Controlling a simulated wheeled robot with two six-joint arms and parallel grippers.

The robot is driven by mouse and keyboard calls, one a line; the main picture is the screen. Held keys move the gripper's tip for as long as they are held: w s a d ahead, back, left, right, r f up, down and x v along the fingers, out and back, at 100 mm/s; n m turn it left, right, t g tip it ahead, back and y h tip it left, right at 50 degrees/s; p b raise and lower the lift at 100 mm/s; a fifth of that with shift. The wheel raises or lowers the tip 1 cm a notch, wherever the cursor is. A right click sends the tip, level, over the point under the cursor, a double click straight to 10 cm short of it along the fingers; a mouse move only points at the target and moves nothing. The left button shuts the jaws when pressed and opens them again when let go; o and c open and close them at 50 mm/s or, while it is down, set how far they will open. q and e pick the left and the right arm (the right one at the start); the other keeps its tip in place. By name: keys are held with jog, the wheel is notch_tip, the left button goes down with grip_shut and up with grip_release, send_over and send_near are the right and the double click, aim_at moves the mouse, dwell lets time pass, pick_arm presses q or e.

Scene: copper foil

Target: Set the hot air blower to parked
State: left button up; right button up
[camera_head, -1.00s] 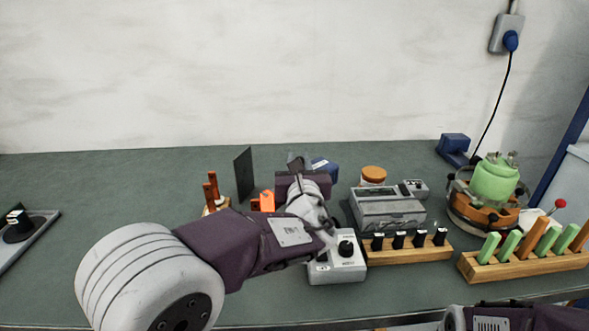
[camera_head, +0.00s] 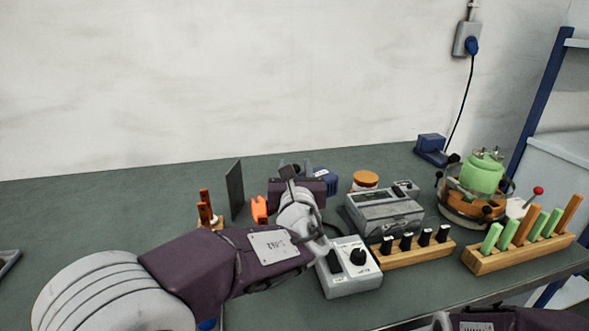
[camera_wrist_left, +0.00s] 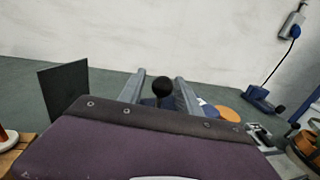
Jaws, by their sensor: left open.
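The hot air blower seems to be the blue unit with a white label (camera_head: 326,179), behind my left gripper in the head view. Its front is mostly hidden by the gripper. In the left wrist view a round black knob (camera_wrist_left: 162,86) shows between the fingers, with dark blue body parts behind it. My left gripper (camera_wrist_left: 161,77) is open, one finger on each side of the knob; I cannot tell if either touches it. In the head view the left gripper (camera_head: 296,172) points away towards the blue unit. My right gripper is out of view; only part of that arm shows.
A dark upright panel (camera_head: 235,190) and orange pieces (camera_head: 259,210) stand left of the gripper. A grey control box (camera_head: 350,268), a grey instrument (camera_head: 384,214) and a wooden rack of black-topped pieces (camera_head: 415,250) lie to its right. Green-topped apparatus (camera_head: 482,177) is further right.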

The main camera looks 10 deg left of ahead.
pick_arm(q)
notch_tip(320, 180, up, 5)
jog(key=p, duration=0.2)
jog(key=shift+p, duration=0.3)
jog(key=s+d+r+p, duration=0.3)
jog(key=d+r, duration=0.3)
jog(key=d, duration=0.5)
jog(key=shift+s+p, duration=0.35)
jog(key=shift+p, duration=0.15)
jog(key=shift+c, duration=0.2)
